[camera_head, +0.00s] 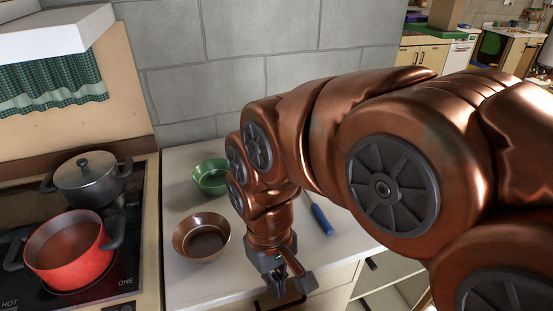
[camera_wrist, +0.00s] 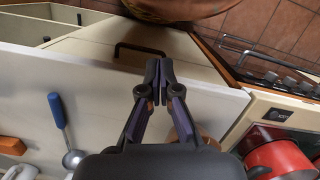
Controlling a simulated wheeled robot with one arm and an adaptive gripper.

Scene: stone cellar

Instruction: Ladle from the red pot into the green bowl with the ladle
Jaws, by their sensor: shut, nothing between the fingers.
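The red pot (camera_head: 85,268) with dark handles stands on the hob at left; its inside looks reddish brown. It also shows at the lower right of the wrist view (camera_wrist: 278,160). The green bowl (camera_head: 211,178) stands at the back of the white counter, partly behind my arm. The ladle's blue handle (camera_head: 321,219) lies on the counter right of my arm. In the wrist view the whole ladle (camera_wrist: 58,112) shows, its metal bowl toward the bottom. My gripper (camera_head: 285,290) is shut and empty at the counter's front edge, apart from the ladle; its fingertips (camera_wrist: 158,78) meet.
A brown bowl (camera_head: 201,238) stands on the counter between the red pot and my gripper. A lidded dark pot (camera_head: 88,182) is at the back of the hob. An orange item (camera_wrist: 12,145) lies beyond the ladle. Drawers with dark handles are below the counter.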

